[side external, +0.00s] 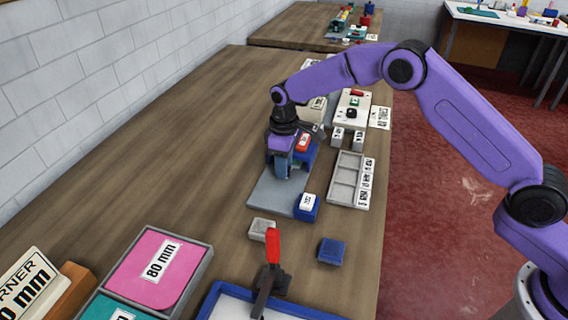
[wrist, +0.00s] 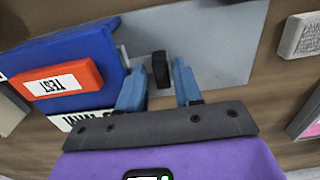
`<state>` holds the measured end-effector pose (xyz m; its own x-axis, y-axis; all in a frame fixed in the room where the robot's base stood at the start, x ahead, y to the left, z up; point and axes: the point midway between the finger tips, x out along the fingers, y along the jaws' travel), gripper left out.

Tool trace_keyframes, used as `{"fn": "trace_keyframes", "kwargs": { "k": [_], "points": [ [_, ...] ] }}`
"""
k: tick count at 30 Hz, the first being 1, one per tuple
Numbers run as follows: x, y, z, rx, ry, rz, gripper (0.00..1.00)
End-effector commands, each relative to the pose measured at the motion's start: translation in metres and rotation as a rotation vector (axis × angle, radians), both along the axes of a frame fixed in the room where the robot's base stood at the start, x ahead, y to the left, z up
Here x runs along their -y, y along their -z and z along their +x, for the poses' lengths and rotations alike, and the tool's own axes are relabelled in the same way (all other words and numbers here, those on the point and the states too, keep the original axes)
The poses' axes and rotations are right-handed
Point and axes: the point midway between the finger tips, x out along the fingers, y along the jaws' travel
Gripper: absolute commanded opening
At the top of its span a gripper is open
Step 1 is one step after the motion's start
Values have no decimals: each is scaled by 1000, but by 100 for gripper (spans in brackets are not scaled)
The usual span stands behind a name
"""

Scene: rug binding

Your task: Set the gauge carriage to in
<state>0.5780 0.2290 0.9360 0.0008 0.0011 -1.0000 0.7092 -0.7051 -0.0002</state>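My gripper (wrist: 158,68) has its two light-blue fingers apart, with an upright black knob (wrist: 160,74) showing between them and a gap visible on each side. The knob stands over a grey plate (wrist: 225,30); I take it to be the gauge carriage's handle, but the carriage body is hidden. A blue housing (wrist: 75,45) with a red TEST button (wrist: 55,82) is left of the fingers. In the side view my gripper (side external: 290,165) is low over the grey plate (side external: 268,195), in front of the blue housing (side external: 308,160). The scale reading is not visible.
A blue block with a white label (side external: 306,206) sits at the plate's near end. A grey compartment tray (side external: 346,180) is to the right. A grey block (side external: 262,228), a blue block (side external: 332,251) and a red-handled clamp (side external: 272,255) are nearer.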

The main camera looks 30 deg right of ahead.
Motion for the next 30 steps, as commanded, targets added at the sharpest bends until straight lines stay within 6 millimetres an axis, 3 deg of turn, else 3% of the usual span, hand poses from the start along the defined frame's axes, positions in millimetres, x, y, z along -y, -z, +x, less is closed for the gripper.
{"fn": "trace_keyframes", "kwargs": {
  "k": [8,22,30],
  "points": [
    [2,0,-1,4,6,-3,43],
    [-52,0,-54,0,0,-1,43],
    [-51,-50,-51,4,4,1,43]
  ]
}}
